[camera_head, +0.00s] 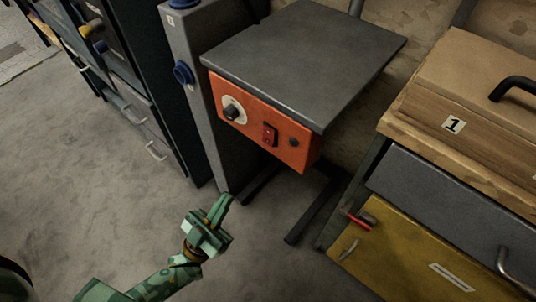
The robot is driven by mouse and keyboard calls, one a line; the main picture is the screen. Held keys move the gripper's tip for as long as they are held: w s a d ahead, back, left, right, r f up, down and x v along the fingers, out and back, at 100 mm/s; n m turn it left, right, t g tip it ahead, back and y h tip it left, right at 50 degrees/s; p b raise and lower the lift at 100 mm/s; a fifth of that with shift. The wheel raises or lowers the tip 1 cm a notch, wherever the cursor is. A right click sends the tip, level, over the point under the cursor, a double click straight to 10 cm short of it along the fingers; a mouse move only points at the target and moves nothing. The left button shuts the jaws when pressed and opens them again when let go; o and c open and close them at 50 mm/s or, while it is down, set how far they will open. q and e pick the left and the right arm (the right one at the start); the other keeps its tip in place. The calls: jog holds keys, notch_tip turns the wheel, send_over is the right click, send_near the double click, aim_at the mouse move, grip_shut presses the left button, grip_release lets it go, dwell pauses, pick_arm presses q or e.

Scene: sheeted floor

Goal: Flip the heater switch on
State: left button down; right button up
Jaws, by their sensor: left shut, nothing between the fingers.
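The heater (300,66) has a flat dark grey top plate and an orange front panel (296,151). A red rocker switch (269,135) sits near the middle of the panel; its position is too small to tell. My left gripper (226,203) is green, shut and empty. It appears below and left of the switch in the picture, apart from the panel, with its fingers pointing up. My right gripper is not in view.
A grey post (203,90) with a blue knob (183,73) stands left of the heater. Dark drawers (134,110) are further left. Bare floor (90,200) lies at lower left.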

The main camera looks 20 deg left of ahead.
aim_at(267, 140)
pick_arm(q)
jog(key=shift+r, duration=0.1)
